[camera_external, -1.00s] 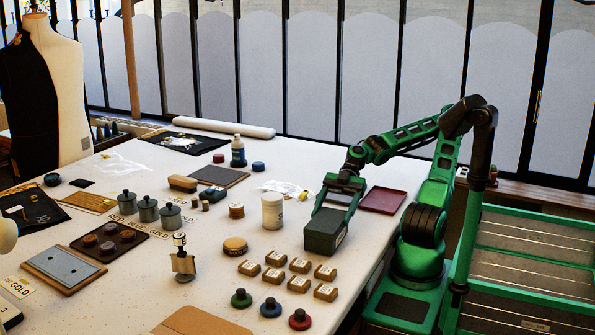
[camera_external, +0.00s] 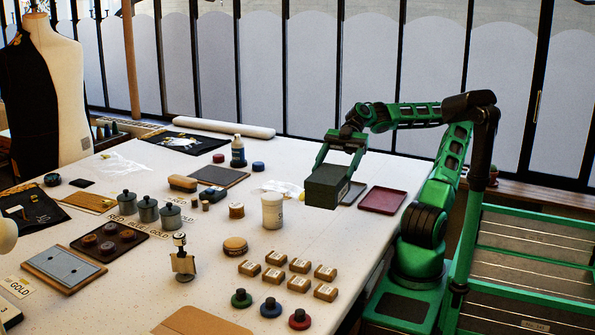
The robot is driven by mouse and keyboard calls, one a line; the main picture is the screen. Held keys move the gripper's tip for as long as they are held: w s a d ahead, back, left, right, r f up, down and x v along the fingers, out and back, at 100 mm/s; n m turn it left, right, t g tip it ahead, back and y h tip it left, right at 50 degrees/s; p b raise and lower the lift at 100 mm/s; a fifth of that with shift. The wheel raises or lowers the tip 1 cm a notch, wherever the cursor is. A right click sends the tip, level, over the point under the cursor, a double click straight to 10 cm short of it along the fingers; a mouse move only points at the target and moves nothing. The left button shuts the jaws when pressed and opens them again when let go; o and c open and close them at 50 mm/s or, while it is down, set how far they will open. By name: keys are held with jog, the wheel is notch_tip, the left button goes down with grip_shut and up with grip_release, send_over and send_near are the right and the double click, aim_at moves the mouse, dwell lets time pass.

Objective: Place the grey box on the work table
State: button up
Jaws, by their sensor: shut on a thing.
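The grey box (camera_external: 328,187) is dark grey and hangs in my gripper (camera_external: 335,168), above the right part of the white work table (camera_external: 330,240). My gripper is shut on the box, with its fingers on the box's sides. The box looks roughly level and clear of the table top. How high it is above the table is hard to tell from this view.
A white jar (camera_external: 272,211) stands just left of the box. A red tray (camera_external: 383,200) and a dark tray (camera_external: 350,193) lie to its right. Several small tan boxes (camera_external: 300,265) stand in front. The table strip below the box is free.

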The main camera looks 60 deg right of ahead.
jog(key=w+d+m+t+h, duration=0.4)
jog(key=w+d+m+t, duration=0.6)
jog(key=w+d, duration=0.9)
jog(key=w+d+m+t+h, duration=0.2)
jog(key=w+d, duration=0.1)
jog(key=d, duration=0.3)
jog(key=w+d+m+t+h, duration=0.2)
jog(key=w+d+m+h, duration=0.15)
jog(key=d, duration=0.35)
jog(key=d+r+m+h, duration=0.1)
jog(key=d+m+h, duration=0.25)
jog(key=d, duration=1.15)
jog(key=shift+s+d+f, duration=0.2)
jog(key=shift+d+f, duration=1.65)
jog(key=shift+f, duration=0.8)
jog(key=shift+s+d+f, duration=0.15)
jog(key=shift+d+f, duration=1.75)
jog(key=shift+f, duration=0.75)
jog(key=shift+s+d+f, duration=0.2)
jog(key=shift+d+f, duration=1.65)
jog(key=shift+f, duration=0.8)
jog(key=shift+f, duration=0.15)
jog(key=o, duration=1.2)
